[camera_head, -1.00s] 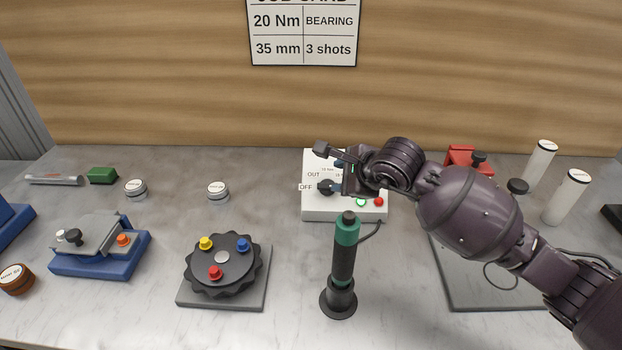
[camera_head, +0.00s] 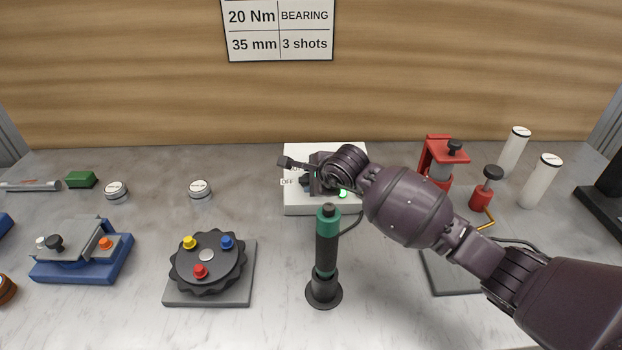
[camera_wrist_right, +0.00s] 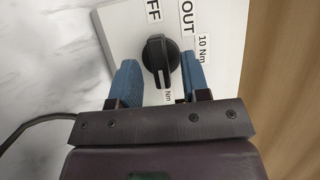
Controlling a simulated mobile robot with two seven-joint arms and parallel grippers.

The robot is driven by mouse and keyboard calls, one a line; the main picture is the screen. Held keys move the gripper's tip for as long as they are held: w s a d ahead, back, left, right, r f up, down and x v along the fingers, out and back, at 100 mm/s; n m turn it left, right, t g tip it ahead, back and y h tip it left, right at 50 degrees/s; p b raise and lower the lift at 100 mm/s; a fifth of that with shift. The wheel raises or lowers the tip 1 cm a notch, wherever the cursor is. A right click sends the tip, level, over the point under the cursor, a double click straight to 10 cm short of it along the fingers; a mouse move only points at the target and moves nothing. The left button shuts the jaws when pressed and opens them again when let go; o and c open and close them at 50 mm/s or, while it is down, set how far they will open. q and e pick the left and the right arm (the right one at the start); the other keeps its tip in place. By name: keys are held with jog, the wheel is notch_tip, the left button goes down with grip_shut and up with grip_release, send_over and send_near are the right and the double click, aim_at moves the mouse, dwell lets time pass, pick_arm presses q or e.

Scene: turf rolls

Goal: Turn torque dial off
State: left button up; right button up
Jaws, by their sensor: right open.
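The torque dial is a black knob (camera_wrist_right: 159,60) on a white control box (camera_head: 300,208). In the wrist view its white mark points down toward a label ending in "Nm", away from the "OFF" label (camera_wrist_right: 153,8) at the top edge. My right gripper (camera_wrist_right: 160,68) is open, with one blue finger on each side of the knob. A gap shows beside the left finger; I cannot tell whether the right one touches. In the head view my right gripper (camera_head: 316,176) covers much of the box front. My left gripper is not in view.
A green-and-black upright tool (camera_head: 327,245) with a cable stands in front of the box. A dark round turntable (camera_head: 208,262) and a blue fixture (camera_head: 82,265) are to the left. A red press (camera_head: 437,160) and white cylinders (camera_head: 541,181) stand to the right.

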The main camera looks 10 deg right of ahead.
jog(key=shift+w+a+f, duration=0.15)
jog(key=shift+w+f, duration=0.2)
jog(key=shift+f, duration=0.05)
jog(key=shift+c, duration=0.4)
